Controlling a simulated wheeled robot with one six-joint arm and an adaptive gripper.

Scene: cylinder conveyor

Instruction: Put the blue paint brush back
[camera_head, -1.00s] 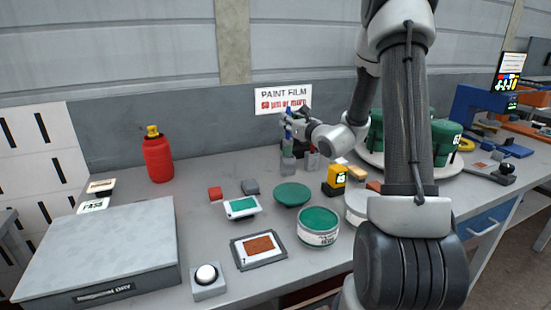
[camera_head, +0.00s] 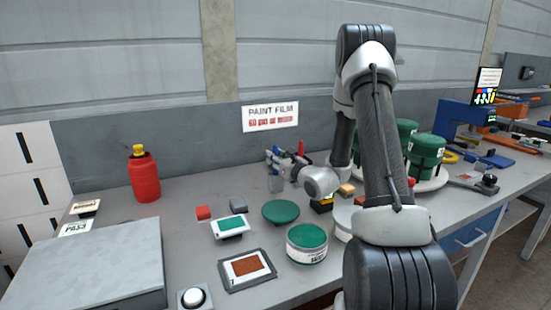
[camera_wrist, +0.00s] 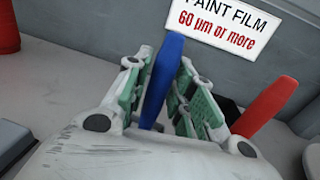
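The blue paint brush shows as a blue handle (camera_wrist: 162,80) in the wrist view, leaning slightly right at its top. My gripper (camera_wrist: 168,75) has its two green-padded fingers closely on either side of this handle and looks shut on it. The brush's lower end is hidden behind the white gripper body. In the head view my gripper (camera_head: 285,160) is low over the back of the bench. A grey holder block (camera_head: 275,184) stands just below it. I cannot tell how deep the brush sits in the holder. A red handle (camera_wrist: 266,105) stands to the right of my gripper.
The back wall with a paint film sign (camera_head: 270,116) is close behind my gripper. A red bottle (camera_head: 145,180) stands to the left. A green disc (camera_head: 281,211), a green-lidded can (camera_head: 306,241) and a turntable with green cans (camera_head: 425,150) are around.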

